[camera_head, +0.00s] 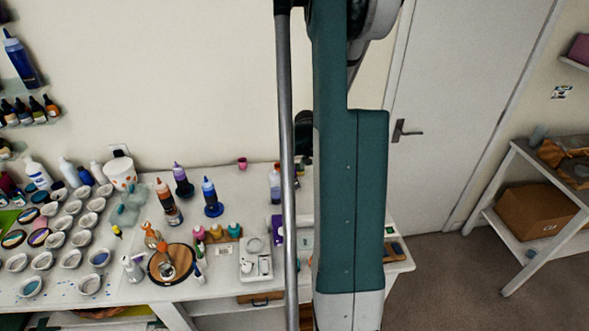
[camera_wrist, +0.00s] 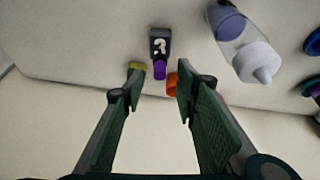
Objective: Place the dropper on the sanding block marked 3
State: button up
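A dark block (camera_wrist: 160,42) with a white mark that looks like a 3 shows at the top middle of the wrist view. It lies beyond my gripper (camera_wrist: 160,72), whose two green-padded fingers are spread open. A purple piece (camera_wrist: 159,70) touches or overlaps the block's near end in the picture. I cannot tell which of these, if any, is the dropper. In the head view my arm hides the gripper and that part of the table.
A bottle with a pale cap (camera_wrist: 258,62) stands close to the right finger. The white table (camera_head: 215,310) is crowded with cups and bottles at left, including a blue bottle (camera_head: 211,197). A white device (camera_head: 256,262) sits left of my arm. A door (camera_head: 455,110) is at right.

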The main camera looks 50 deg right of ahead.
jog(key=v, duration=0.7)
dwell(0.9)
jog(key=shift+a, duration=0.1)
jog(key=w+a+r+n+t, duration=0.1)
jog(key=a+r, duration=0.4)
jog(key=a, duration=0.5)
jog(key=w+a+r+n, duration=0.1)
jog(key=a+r, duration=0.4)
jog(key=a, duration=0.6)
jog(key=w+a+r+n+t, duration=0.1)
jog(key=a+r, duration=0.4)
jog(key=a, duration=0.5)
jog(key=s+a+r+n, duration=0.1)
jog(key=s+a, duration=0.4)
jog(key=a, duration=0.3)
jog(key=s+a+r+n+t+y, duration=0.1)
jog(key=s+a, duration=0.3)
jog(key=a, duration=0.5)
jog(key=s+a+r+n+y, duration=0.1)
jog(key=s+a, duration=0.4)
jog(key=a, duration=0.4)
jog(key=shift+s+n+t, duration=0.3)
jog(key=shift+n, duration=0.1)
